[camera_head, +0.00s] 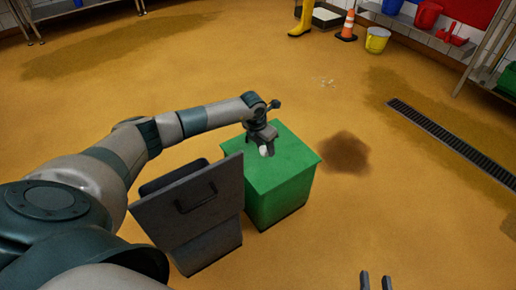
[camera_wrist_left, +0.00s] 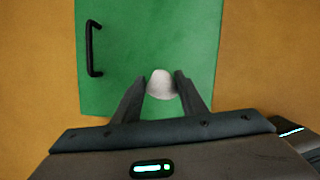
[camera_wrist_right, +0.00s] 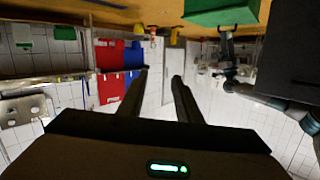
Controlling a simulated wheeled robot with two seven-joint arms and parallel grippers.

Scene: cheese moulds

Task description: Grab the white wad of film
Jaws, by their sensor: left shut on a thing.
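The white wad of film (camera_head: 265,151) is a small pale lump over the green box (camera_head: 285,164) in the head view. My left gripper (camera_head: 263,147) is shut on it, pointing down at the box top. In the left wrist view the wad (camera_wrist_left: 161,84) sits between the two fingertips, with green behind it. I cannot tell whether the wad touches the box top. My right gripper (camera_head: 376,280) is at the bottom edge of the head view. Its fingers (camera_wrist_right: 160,75) are apart with nothing between them in the right wrist view.
A grey bin-like thing (camera_head: 200,215) with a handle stands left of the green box. A brown stain (camera_head: 344,153) and a floor drain (camera_head: 450,140) lie to the right. A cone (camera_head: 347,27), yellow bucket (camera_head: 377,40) and yellow boot (camera_head: 302,20) stand at the back. Much floor is clear.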

